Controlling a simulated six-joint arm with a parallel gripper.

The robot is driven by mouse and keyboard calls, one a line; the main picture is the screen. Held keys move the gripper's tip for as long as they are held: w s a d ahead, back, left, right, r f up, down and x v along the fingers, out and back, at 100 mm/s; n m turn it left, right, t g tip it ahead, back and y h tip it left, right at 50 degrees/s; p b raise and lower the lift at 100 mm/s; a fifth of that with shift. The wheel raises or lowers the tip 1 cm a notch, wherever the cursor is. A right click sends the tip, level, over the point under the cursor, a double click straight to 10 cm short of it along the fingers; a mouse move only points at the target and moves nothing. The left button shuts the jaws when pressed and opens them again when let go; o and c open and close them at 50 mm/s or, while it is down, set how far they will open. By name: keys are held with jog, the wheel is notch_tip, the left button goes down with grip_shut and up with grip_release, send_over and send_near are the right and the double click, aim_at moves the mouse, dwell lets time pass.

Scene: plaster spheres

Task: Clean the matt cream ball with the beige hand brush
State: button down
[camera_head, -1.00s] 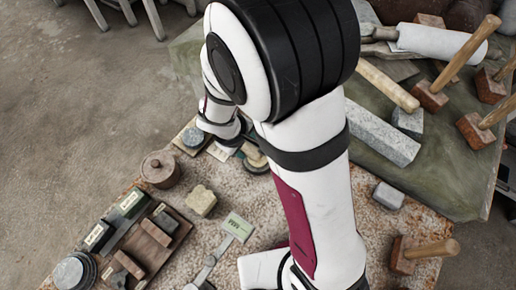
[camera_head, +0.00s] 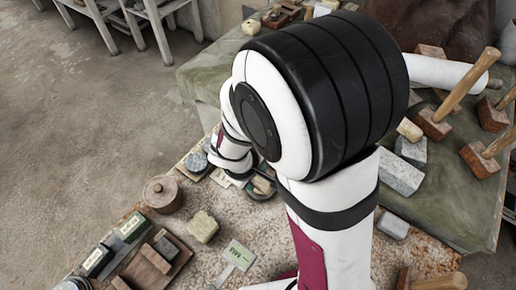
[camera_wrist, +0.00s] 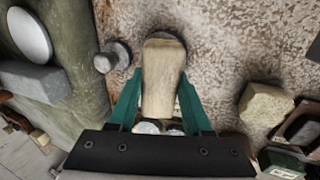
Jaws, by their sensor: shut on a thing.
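My gripper (camera_wrist: 160,112) has green fingers and is shut on the beige hand brush (camera_wrist: 163,72), whose wooden back faces the wrist camera. Its bristles are hidden beneath. In the head view a beige piece by my gripper, apparently the brush (camera_head: 262,185), shows just past my wrist. A dark round rim shows behind the brush's far end; I cannot tell if they touch. I cannot clearly pick out the matt cream ball. A pale round thing (camera_wrist: 29,36) lies on the green cloth at the left of the wrist view; I cannot tell if it is the ball.
A cream sponge-like block (camera_head: 203,227), a brown lidded jar (camera_head: 162,193) and a tray of labelled boxes (camera_head: 137,262) stand to the left. A green card (camera_head: 238,254) lies in front. Mallets (camera_head: 455,95) and stone blocks (camera_head: 400,172) crowd the green cloth at the right.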

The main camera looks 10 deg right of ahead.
jog(key=shift+w+d+f, duration=0.15)
jog(key=shift+f, duration=0.4)
jog(key=shift+s+d, duration=0.75)
jog(key=shift+s, duration=0.1)
jog(key=shift+w+a, duration=1.5)
jog(key=shift+w, duration=0.15)
jog(key=shift+s+d, duration=1.5)
jog(key=shift+s, duration=0.1)
jog(key=shift+w+a, duration=1.5)
jog(key=shift+w, duration=0.1)
jog(key=shift+r, duration=0.1)
